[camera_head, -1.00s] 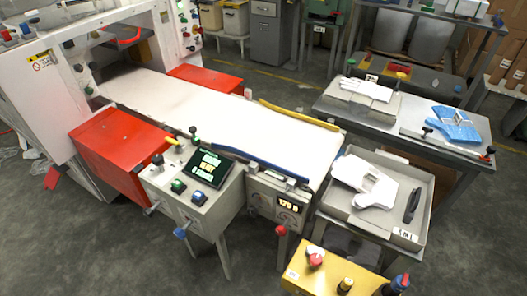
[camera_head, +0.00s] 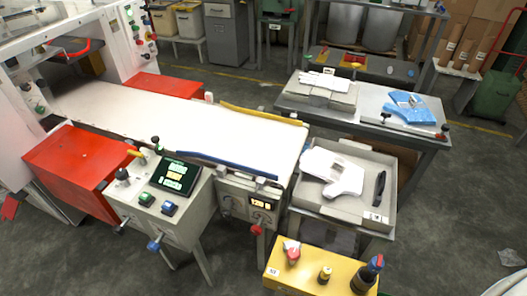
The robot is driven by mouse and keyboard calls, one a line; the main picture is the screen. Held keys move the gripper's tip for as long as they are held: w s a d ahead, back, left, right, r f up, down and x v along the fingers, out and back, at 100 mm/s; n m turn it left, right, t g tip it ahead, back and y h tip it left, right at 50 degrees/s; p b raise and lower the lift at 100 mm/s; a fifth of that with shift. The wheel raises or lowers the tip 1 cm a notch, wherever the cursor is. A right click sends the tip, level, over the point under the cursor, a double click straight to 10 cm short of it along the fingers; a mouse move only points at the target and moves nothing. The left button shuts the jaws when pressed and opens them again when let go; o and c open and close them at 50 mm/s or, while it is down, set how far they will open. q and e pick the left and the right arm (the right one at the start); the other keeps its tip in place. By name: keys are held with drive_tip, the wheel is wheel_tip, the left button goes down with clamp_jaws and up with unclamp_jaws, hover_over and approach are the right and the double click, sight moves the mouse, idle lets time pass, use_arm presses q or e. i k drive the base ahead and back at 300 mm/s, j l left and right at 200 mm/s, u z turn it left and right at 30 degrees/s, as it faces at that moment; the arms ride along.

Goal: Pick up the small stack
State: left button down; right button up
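A small pile of white, glove-shaped film (camera_head: 333,172) lies in a shallow grey tray (camera_head: 376,217) at the right end of the conveyor. A black handled tool (camera_head: 380,187) lies beside it in the tray. Another white pile (camera_head: 325,79) lies on a grey box on the back metal table. A blue film pile (camera_head: 408,104) lies on the same table, farther right. I cannot tell which pile is the small stack. Neither of my grippers is in view.
A white conveyor belt (camera_head: 190,125) runs from the machine at left to the tray, with a control panel (camera_head: 165,190) in front. A yellow box (camera_head: 318,272) with knobs stands before the tray. The floor at right is mostly open, with clear plastic (camera_head: 511,257) on it.

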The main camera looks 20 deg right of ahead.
sight(345, 177)
drive_tip(key=l+z, duration=0.1)
drive_tip(key=z, duration=1.15)
